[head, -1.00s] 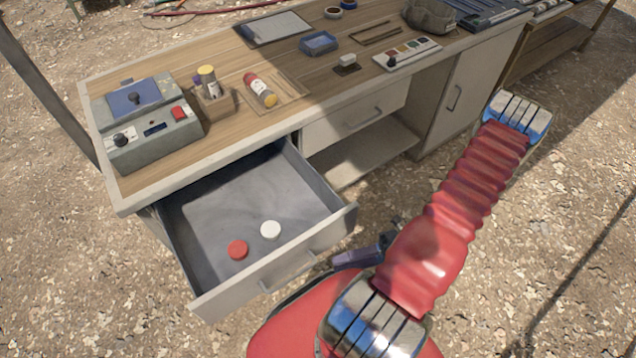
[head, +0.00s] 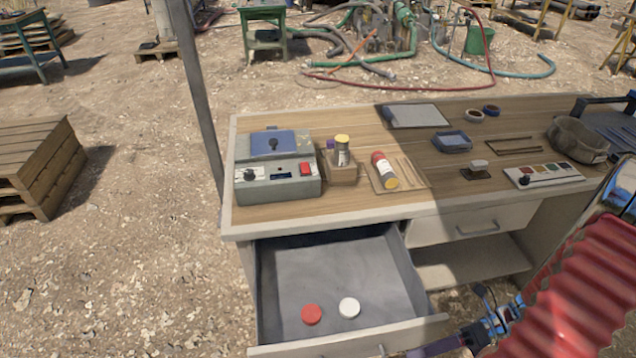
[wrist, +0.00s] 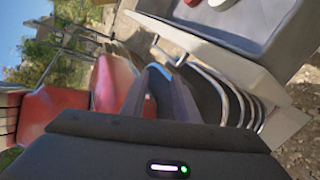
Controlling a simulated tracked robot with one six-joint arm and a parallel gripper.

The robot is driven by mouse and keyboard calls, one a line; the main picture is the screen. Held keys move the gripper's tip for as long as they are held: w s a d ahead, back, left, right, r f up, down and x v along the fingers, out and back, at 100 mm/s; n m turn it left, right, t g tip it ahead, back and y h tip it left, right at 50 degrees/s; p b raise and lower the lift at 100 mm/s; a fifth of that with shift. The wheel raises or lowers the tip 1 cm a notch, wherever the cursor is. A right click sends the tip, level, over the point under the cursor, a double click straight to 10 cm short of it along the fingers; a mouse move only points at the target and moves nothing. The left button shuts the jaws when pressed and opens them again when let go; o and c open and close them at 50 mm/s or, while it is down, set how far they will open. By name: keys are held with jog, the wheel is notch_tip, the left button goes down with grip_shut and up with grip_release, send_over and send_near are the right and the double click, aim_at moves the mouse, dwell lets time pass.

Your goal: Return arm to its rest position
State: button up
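My gripper (head: 428,349) shows partly at the bottom of the head view, close to the front right corner of the open drawer (head: 275,285). In the wrist view, its two dark fingers (wrist: 165,85) lie close together, with nothing visible between them. It looks shut and empty. My red ribbed arm fills the lower right of the head view. A red disc (head: 312,314) and a white disc (head: 349,307) lie apart on the drawer floor.
The wooden workbench (head: 360,209) holds a control box (head: 280,184), a bottle lying on a tray (head: 384,171), a blue dish (head: 453,141) and a palette (head: 543,175). A post (head: 199,100) stands behind its left end. Pallets (head: 35,165) stand at left; gravel between is clear.

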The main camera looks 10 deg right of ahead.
jog(key=w+a+r+n+g+h, duration=0.1)
jog(key=w+a+r+n+h, duration=0.15)
jog(key=r+n+h, duration=0.45)
jog(key=w+a+r+n+g+h, duration=0.15)
jog(key=w+r+n, duration=0.25)
jog(key=r+n, duration=0.55)
jog(key=a+r+n+t+h, duration=0.4)
jog(key=a+r+n+t, duration=0.3)
jog(key=r+n, duration=0.7)
jog(key=shift+w+a+n+t, duration=0.25)
jog(key=shift+a+n+t, duration=0.1)
jog(key=shift+a+n, duration=0.8)
jog(key=shift+r+h, duration=0.1)
jog(key=shift+h, duration=0.15)
